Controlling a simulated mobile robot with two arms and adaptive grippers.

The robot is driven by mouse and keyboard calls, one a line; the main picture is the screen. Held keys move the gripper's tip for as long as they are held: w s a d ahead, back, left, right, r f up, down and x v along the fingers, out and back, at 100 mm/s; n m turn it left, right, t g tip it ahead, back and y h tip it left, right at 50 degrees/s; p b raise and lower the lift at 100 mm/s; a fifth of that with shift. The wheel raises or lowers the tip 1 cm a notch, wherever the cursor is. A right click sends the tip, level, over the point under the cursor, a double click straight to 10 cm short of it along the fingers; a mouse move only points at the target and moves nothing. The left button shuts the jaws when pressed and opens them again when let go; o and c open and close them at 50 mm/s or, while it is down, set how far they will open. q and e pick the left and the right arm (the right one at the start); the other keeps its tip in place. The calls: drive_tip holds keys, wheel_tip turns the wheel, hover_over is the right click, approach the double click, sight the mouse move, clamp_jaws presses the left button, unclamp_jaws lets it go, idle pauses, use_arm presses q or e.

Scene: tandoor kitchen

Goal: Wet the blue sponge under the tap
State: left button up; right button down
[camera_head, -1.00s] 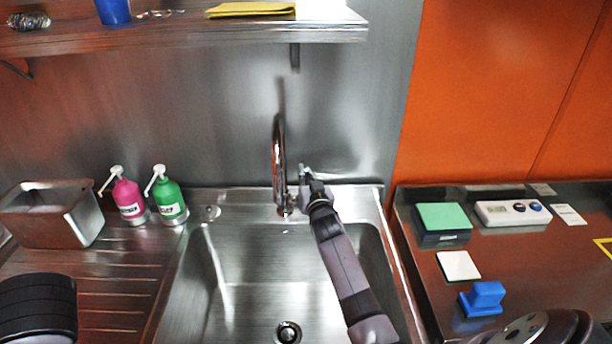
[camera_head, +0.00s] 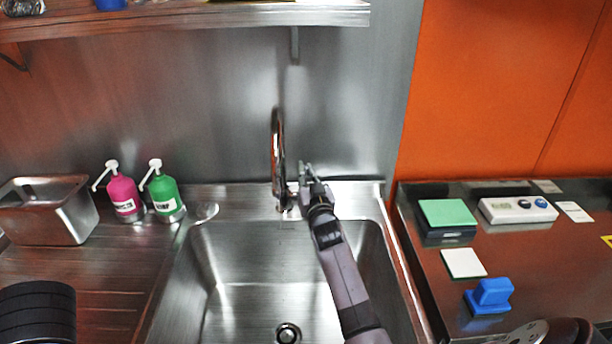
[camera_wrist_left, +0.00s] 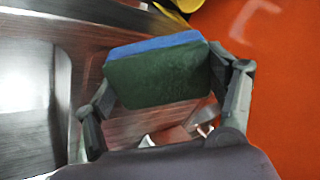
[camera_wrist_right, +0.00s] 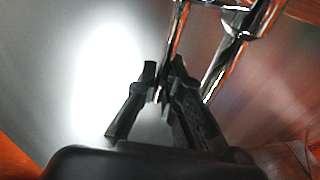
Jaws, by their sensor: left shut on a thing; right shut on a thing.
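The sponge (camera_wrist_left: 152,78), blue along its top edge with a dark green face, is in the left wrist view. My left gripper (camera_wrist_left: 163,72) is shut on it, one finger at each end. The head view does not show this gripper or the sponge. The chrome tap (camera_head: 277,150) stands at the back of the steel sink (camera_head: 270,260). My right gripper (camera_head: 306,172) is just right of the tap and is shut on its thin lever (camera_wrist_right: 175,35); the tap body (camera_wrist_right: 232,55) is beside it. I see no clear stream of water.
A pink bottle (camera_head: 123,195), a green bottle (camera_head: 166,194) and a steel bin (camera_head: 45,212) stand left of the sink. The right counter holds a green-topped block (camera_head: 447,213), a white pad (camera_head: 463,263) and a blue block (camera_head: 490,295). The sink basin is empty.

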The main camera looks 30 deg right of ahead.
drive_tip(key=c, duration=1.7)
unclamp_jaws()
wheel_tip(320, 180, up, 10)
drive_tip(key=shift+r, duration=0.1)
